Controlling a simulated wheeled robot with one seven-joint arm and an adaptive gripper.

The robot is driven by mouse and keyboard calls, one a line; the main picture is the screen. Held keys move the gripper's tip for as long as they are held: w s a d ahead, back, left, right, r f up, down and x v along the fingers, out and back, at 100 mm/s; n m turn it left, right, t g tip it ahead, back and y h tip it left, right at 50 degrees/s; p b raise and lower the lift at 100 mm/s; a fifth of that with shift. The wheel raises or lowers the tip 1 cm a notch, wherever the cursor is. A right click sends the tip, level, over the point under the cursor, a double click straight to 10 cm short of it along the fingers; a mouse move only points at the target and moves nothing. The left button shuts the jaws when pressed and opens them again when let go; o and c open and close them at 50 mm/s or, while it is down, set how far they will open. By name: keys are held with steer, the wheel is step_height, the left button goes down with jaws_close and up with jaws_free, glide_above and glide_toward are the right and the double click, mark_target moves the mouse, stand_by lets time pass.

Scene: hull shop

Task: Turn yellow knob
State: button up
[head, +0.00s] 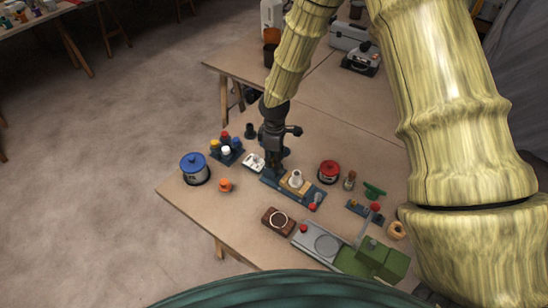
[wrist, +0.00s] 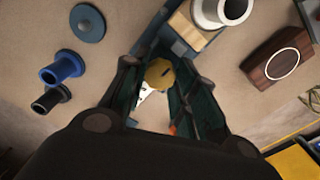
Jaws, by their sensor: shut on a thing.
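The yellow knob (wrist: 160,73) shows in the wrist view between my fingertips, with a dark mark on its top. My gripper (wrist: 157,86) is shut on it, one finger on each side. In the head view my gripper (head: 272,166) points down at the left end of a blue base (head: 307,196), and the knob is hidden behind it. A wooden block (head: 291,187) with a white cylinder (head: 297,177) sits on this base, beside the gripper.
A red pot (head: 329,172) stands right of the gripper, and a blue-lidded pot (head: 195,168) stands to the left. A brown wooden box (head: 278,221) and a grey-green machine (head: 340,249) are nearer the front. Several small coloured pieces (head: 226,149) crowd the left side.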

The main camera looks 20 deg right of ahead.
steer(key=shift+w+r, duration=0.1)
steer(key=o, duration=1.1)
steer(key=shift+c, duration=0.2)
step_height(320, 180, up, 12)
